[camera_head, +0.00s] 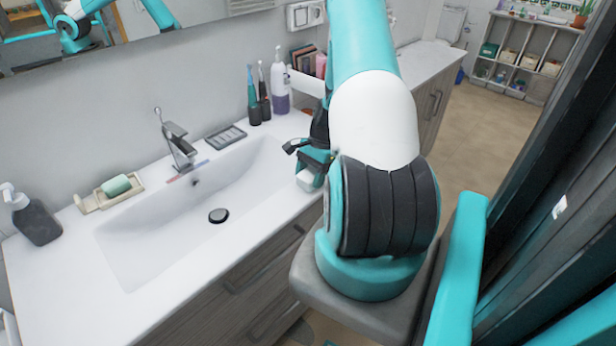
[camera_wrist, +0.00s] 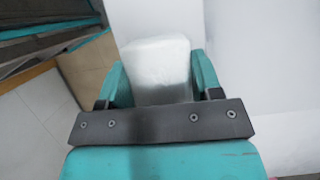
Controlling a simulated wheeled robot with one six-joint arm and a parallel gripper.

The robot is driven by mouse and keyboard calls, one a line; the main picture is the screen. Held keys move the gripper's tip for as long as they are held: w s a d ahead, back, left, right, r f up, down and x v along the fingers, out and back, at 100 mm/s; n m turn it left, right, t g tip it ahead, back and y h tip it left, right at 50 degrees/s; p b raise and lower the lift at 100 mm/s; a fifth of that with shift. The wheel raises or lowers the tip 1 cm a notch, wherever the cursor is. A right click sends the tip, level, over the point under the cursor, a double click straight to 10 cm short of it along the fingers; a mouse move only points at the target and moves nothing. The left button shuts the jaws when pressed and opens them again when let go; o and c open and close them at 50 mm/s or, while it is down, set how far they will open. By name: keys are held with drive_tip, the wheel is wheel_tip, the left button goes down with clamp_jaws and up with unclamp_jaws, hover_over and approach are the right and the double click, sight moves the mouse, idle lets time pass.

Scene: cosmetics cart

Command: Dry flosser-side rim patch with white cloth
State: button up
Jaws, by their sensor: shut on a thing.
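My gripper (camera_wrist: 160,78) is shut on a folded white cloth (camera_wrist: 157,60), which sticks out as a block between the teal fingers in the wrist view. In the head view my gripper (camera_head: 308,172) is at the right end of the white sink (camera_head: 160,232), partly hidden by my arm. A purple and white bottle-shaped item (camera_head: 281,92), possibly the flosser, stands behind the sink's right end. The near right part of the sink rim is hidden by my arm. I cannot make out a wet patch there, nor tell whether the cloth touches the rim.
Two dark-handled toothbrushes (camera_head: 252,98) stand beside the bottle. A grey ridged tray (camera_head: 226,137) lies right of the faucet (camera_head: 178,145). A green soap (camera_head: 116,185) and a dark dispenser (camera_head: 36,219) are at left.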

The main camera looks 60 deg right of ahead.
wheel_tip(320, 180, up, 7)
drive_tip(key=p, duration=0.5)
drive_tip(key=shift+f, duration=0.15)
